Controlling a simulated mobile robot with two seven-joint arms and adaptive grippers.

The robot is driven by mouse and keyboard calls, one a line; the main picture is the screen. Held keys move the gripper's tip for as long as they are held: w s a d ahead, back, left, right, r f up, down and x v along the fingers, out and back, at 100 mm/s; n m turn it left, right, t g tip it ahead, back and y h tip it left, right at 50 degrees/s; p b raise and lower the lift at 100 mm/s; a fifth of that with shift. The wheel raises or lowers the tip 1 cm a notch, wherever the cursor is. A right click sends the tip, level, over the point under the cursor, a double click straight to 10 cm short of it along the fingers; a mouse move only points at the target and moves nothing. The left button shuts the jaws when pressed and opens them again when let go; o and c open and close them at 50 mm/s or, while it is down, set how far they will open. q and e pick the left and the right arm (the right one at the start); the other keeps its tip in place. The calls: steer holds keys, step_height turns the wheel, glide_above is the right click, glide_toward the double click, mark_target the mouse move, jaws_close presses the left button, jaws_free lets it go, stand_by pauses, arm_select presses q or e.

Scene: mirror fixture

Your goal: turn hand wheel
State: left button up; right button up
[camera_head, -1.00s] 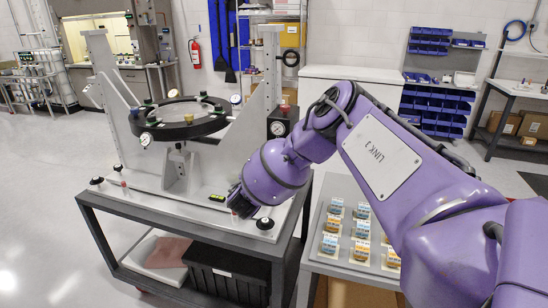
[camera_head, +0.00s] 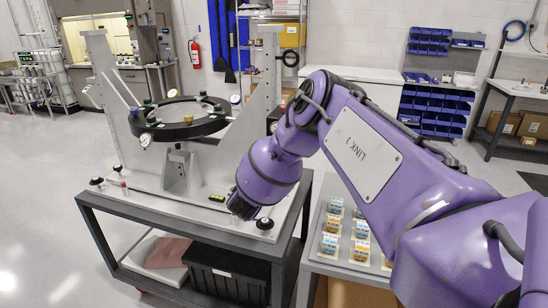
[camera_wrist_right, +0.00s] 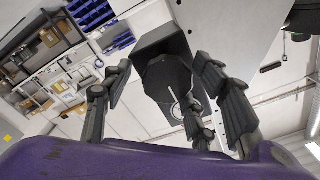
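The mirror fixture (camera_head: 205,192) stands on a dark cart, with a black ring (camera_head: 182,120) between its two uprights. My right gripper (camera_head: 238,206) is low at the fixture's front right corner, and its fingers barely show there. In the right wrist view its dark fingers (camera_wrist_right: 160,88) are spread and empty. Beyond them is a black box (camera_wrist_right: 163,48) on a pale upright, with a dark many-sided disc (camera_wrist_right: 168,80) on its face. I cannot tell if that disc is the hand wheel. In the head view my arm hides most of the box. My left gripper is out of view.
A grey side table (camera_head: 310,256) with several small orange and blue parts is at the right, partly under my arm. The floor at the left is clear.

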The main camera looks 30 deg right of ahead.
steer(key=shift+r, duration=0.15)
steer(key=v, duration=1.2)
stand_by(0.3)
